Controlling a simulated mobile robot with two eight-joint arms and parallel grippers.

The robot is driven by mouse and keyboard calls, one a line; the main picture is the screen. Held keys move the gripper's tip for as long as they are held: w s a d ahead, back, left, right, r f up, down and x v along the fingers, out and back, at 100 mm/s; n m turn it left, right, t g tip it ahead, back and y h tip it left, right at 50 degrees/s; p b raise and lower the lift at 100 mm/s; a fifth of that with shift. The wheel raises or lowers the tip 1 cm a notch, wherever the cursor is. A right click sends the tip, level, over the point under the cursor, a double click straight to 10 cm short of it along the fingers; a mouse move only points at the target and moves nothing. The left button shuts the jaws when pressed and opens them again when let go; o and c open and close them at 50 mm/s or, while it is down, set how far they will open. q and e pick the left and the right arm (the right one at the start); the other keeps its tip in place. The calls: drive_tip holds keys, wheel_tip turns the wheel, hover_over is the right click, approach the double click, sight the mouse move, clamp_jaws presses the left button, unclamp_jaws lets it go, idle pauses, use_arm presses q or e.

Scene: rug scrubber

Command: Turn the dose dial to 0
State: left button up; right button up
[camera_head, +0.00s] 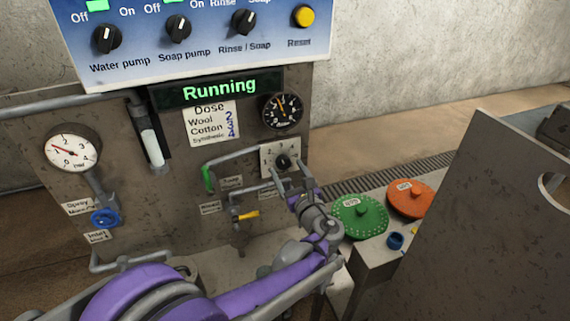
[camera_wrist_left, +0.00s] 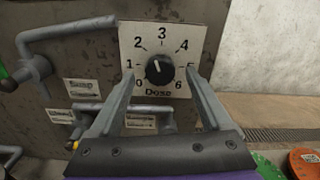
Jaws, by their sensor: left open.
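The dose dial (camera_head: 282,161) is a black knob on a white square plate on the grey panel. In the left wrist view the dial (camera_wrist_left: 159,69) sits amid a scale of 0 to 6, with "Dose" below it. Its white mark appears to point up and slightly left, between 2 and 3. My left gripper (camera_head: 289,172) is open in front of the plate. In the left wrist view its two fingers (camera_wrist_left: 159,72) stand on either side of the knob, with gaps between them and it. My right gripper is not in view.
A grey pipe with a green handle (camera_head: 208,178) and a yellow valve handle (camera_head: 248,214) lie left of the dial. A black gauge (camera_head: 282,110) is above it. Green (camera_head: 358,216) and orange (camera_head: 409,198) discs lie on a bench at right. The display (camera_head: 217,88) reads "Running".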

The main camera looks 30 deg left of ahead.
sight(283, 162)
use_arm(q)
drive_tip(key=shift+x, duration=1.45)
clamp_jaws()
